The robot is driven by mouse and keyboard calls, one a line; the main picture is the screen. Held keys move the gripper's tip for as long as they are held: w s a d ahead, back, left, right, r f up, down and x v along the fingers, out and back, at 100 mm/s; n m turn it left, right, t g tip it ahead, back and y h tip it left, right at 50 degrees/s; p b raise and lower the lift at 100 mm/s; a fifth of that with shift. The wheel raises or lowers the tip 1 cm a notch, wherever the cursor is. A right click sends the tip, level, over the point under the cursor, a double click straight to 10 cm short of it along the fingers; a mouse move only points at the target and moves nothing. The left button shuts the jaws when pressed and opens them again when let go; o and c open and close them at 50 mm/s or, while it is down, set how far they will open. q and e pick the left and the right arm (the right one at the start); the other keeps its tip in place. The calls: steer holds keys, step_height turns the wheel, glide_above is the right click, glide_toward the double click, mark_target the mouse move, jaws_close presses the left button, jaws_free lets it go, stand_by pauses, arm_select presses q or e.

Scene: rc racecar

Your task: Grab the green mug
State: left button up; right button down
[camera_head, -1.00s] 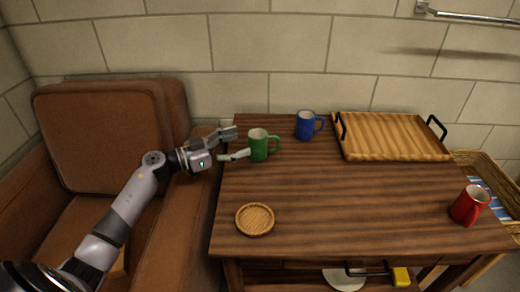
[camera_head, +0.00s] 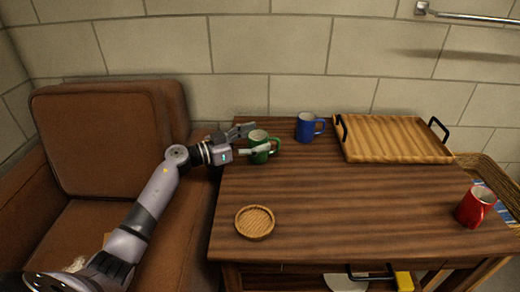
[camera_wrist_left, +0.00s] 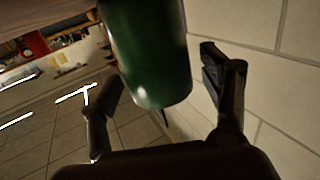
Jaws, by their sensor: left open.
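The green mug (camera_head: 260,155) stands upright on the wooden table at its back left, with its handle to the right. My left gripper (camera_head: 250,141) is open, with one finger behind the mug and the other across its front. In the left wrist view the green mug (camera_wrist_left: 147,55) shows large between the two spread fingers of the left gripper (camera_wrist_left: 165,95). I cannot tell whether either finger touches it. My right gripper is not in view.
A blue mug (camera_head: 306,127) stands close to the right of the green one. A wooden tray (camera_head: 395,140) with black handles lies at the back right. A round coaster (camera_head: 255,222) and a red mug (camera_head: 475,206) are on the table (camera_head: 350,210). A brown armchair (camera_head: 100,130) stands left.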

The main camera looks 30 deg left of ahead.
arm_select(q)
steer(key=shift+c, duration=0.2)
steer(key=c, duration=1.3)
steer(key=shift+c, duration=0.5)
steer(key=shift+r, duration=0.2)
